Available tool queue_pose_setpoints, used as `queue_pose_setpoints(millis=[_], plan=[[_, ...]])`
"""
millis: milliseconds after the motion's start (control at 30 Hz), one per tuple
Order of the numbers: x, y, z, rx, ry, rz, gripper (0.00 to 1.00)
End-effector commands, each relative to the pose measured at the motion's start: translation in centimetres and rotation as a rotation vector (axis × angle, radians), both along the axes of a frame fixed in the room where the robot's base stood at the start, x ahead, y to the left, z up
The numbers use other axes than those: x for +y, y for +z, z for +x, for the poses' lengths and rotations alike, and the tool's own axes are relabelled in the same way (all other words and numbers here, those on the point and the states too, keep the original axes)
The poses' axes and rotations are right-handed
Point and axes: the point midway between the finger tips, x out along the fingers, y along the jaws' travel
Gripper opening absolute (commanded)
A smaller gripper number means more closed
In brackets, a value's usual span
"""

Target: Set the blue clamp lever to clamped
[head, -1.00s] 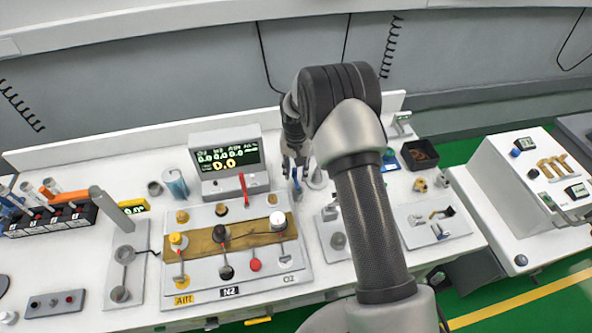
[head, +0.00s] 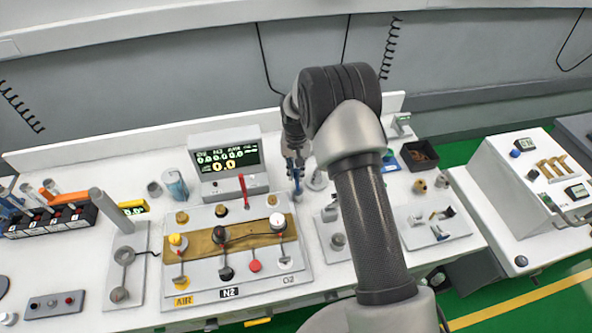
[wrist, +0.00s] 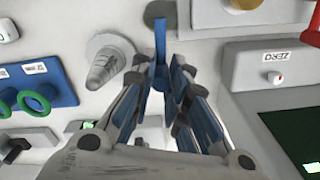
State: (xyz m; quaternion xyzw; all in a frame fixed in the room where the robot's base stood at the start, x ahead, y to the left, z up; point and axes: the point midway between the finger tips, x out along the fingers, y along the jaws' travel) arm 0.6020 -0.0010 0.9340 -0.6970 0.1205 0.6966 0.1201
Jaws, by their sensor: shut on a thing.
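The blue clamp lever (wrist: 159,45) shows in the wrist view as a narrow upright blue bar at top centre. Its lower part runs in between my fingertips. My gripper (wrist: 163,80) is shut on the lever, with the blue-padded fingers on either side of it. In the head view, my gripper (head: 295,165) points down at the bench behind my arm. A small blue part of the lever (head: 297,185) shows just below it. The lever's pivot and any clamp markings are hidden or too small to read.
A grey ribbed cone fitting (wrist: 105,65) stands close beside my fingers. A blue block with green rings (wrist: 35,95) and a box marked ZERO (wrist: 272,65) flank them. The gas panel (head: 210,280) and display box (head: 228,165) are to the left in the head view.

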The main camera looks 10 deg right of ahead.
Motion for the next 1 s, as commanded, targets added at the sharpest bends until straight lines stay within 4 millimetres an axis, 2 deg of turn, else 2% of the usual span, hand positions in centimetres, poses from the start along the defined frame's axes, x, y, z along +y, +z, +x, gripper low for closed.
queue_pose_setpoints(millis=[233, 433, 467, 700, 767, 1000], plan=[[0.79, -0.14, -0.02, 0.001, 0.093, 0.003, 0.00], [0.83, -0.13, -0.04, 0.002, 0.093, 0.004, 0.00], [0.84, -0.14, -0.05, 0.002, 0.093, 0.004, 0.14], [0.77, -0.18, -0.11, 0.003, 0.093, 0.003, 0.30], [0.74, -0.16, -0.09, 0.002, 0.094, 0.003, 0.34], [0.66, -0.08, -0.02, 0.002, 0.094, 0.002, 0.34]])
